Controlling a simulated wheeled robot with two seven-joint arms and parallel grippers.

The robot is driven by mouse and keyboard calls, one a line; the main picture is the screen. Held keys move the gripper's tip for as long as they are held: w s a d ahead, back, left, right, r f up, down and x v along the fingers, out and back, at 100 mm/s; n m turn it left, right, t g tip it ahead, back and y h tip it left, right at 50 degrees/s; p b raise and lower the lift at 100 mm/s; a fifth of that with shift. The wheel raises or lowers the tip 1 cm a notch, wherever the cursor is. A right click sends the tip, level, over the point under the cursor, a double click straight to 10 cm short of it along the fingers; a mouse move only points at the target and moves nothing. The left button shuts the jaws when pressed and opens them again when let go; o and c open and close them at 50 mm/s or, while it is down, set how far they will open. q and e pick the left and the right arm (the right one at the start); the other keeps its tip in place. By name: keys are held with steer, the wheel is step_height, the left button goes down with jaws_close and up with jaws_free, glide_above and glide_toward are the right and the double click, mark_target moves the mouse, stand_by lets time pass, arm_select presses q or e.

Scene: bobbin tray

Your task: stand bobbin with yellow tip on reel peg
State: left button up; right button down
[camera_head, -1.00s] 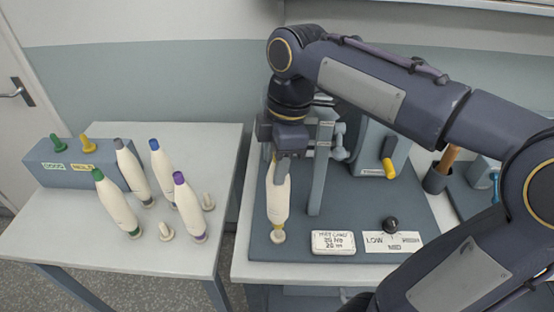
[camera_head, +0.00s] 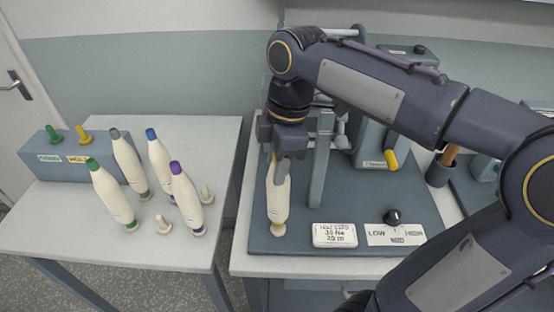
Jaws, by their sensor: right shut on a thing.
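A cream bobbin (camera_head: 278,197) stands near upright at the front left of the grey machine board (camera_head: 262,243). A yellow band shows near its lower end; its top is mostly hidden by the jaws, with a sliver of yellow beside them. My right gripper (camera_head: 284,157) is shut on its upper part, from above. Directly under the bobbin is a small cream foot (camera_head: 278,230), the reel peg's base as far as I can tell. The peg itself is hidden, and I cannot tell whether the bobbin is fully seated. My left gripper is not in view.
A grey post (camera_head: 322,165) rises close right of the held bobbin. A label block (camera_head: 334,235) lies in front.

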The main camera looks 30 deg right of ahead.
steer(key=shift+f+b, duration=0.65)
steer(key=shift+f, duration=0.35)
steer(key=c, duration=0.8)
jaws_free()
steer(key=shift+c, duration=0.2)
steer(key=r, duration=0.5)
steer(key=d+r, duration=0.1)
steer(key=r, duration=0.1)
steer(key=shift+s+r+p, duration=0.2)
steer(key=shift+r+p, duration=0.1)
steer(key=shift+r, duration=0.1)
steer(key=s+a+f+m+t+y, duration=0.1)
steer(key=s+f+m+t, duration=0.1)
steer(key=s+f+m, duration=0.3)
steer(key=s+a+f+m+t+y, duration=0.1)
steer(key=s+f+m+t, duration=0.2)
steer(key=s+f+m, duration=0.3)
step_height(320, 180, down, 6)
steer(key=m, duration=0.5)
steer(key=shift+s+m, duration=0.25)
steer(key=shift+m, duration=0.05)
